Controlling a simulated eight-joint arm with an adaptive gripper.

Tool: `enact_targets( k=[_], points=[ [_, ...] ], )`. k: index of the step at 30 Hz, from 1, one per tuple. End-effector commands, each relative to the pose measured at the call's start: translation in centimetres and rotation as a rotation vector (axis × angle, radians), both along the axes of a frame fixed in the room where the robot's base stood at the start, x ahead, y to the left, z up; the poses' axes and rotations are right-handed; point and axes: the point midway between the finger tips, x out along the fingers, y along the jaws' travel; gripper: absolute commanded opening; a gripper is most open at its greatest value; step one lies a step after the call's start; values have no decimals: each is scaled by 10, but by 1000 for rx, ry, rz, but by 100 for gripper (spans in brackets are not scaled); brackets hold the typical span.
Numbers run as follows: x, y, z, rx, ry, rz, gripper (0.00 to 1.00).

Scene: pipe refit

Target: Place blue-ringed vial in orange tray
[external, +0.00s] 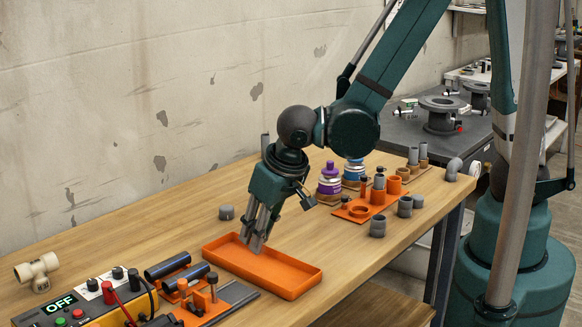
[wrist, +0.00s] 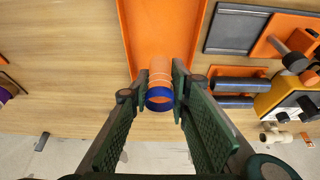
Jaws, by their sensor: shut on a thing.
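The blue-ringed vial (wrist: 160,92) shows in the wrist view as a clear tube with a dark blue ring at its near end. It sits between the fingers of my gripper (wrist: 158,88), which is shut on it. The orange tray (wrist: 128,30) lies on the table beyond it, and the far part of the vial overlaps the tray's near end in that view. In the external view my gripper (external: 256,246) points down over the left part of the orange tray (external: 292,290). The vial cannot be made out there, and whether it touches the tray floor is unclear.
A control box (external: 95,303) reading OFF and dark pipes (external: 178,272) lie left of the tray. A purple-capped bottle (external: 329,182), an orange fixture (external: 362,206) and several grey fittings (external: 378,227) stand to the right. A small grey ring (external: 226,212) stands behind the tray.

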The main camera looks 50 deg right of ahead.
Motion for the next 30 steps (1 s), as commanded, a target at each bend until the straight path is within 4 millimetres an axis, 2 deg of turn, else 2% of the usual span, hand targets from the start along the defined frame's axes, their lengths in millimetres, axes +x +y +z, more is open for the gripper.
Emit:
enact_targets(
  k=[16, 30],
  points=[
    [0, 0, -39, 0, 0, 0, 8],
    [0, 0, -43, 0, 0, 0, 8]
  ],
)
